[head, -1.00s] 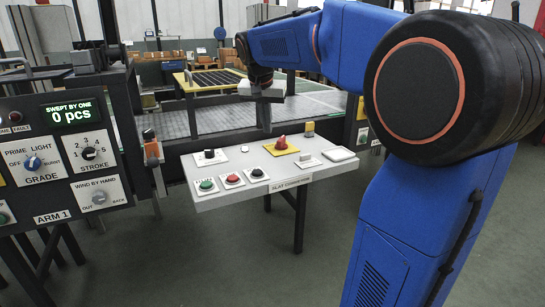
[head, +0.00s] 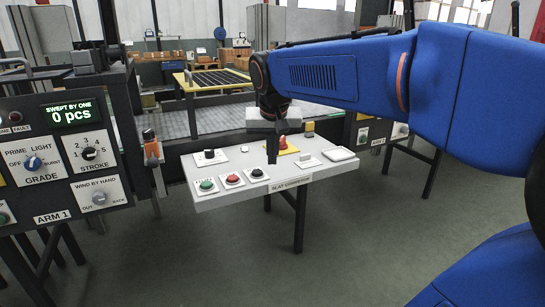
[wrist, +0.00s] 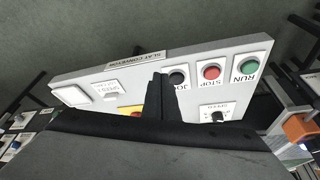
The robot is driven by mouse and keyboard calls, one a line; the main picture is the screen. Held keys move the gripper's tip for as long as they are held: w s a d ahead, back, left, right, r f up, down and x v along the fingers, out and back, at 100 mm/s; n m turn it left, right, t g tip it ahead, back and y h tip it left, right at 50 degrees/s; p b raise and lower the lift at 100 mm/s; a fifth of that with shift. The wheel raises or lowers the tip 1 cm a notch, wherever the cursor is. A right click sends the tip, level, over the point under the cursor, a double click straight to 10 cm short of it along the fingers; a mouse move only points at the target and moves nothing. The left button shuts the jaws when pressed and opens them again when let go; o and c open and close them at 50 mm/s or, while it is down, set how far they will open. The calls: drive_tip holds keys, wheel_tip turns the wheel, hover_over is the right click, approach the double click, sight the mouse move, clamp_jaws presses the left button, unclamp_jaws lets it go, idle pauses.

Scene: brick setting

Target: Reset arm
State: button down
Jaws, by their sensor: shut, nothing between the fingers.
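My gripper (head: 272,148) is shut and empty, pointing down above the middle of the slat conveyor control panel (head: 225,196). In the head view it partly covers the red knob (head: 283,142) on its yellow plate. The panel's front row has a green RUN button (head: 207,184), a red STOP button (head: 232,179) and a black JOG button (head: 257,173). In the wrist view the shut fingers (wrist: 158,82) stand beside the JOG button (wrist: 177,76). Whether they touch the panel cannot be told.
The ARM 1 panel (head: 62,208), its display reading 0 pcs, stands at the left. An orange-topped post device (head: 151,148) is between the panels. The conveyor bed (head: 185,122) lies behind. The floor in front (head: 190,265) is clear.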

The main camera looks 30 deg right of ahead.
drive_tip(key=shift+s+a+f, duration=0.1)
drive_tip(key=shift+s, duration=0.1)
idle(0.5)
drive_tip(key=s+a+f+n+y, duration=0.1)
drive_tip(key=s+a+f+n, duration=0.1)
drive_tip(key=s+f, duration=0.5)
drive_tip(key=s+a+f+n+t, duration=0.1)
drive_tip(key=s+a+f+n, duration=0.2)
drive_tip(key=s+f, duration=0.4)
drive_tip(key=s+a, duration=0.1)
drive_tip(key=s, duration=0.4)
drive_tip(key=shift+s+f+y, duration=0.25)
drive_tip(key=shift+f+y, duration=0.15)
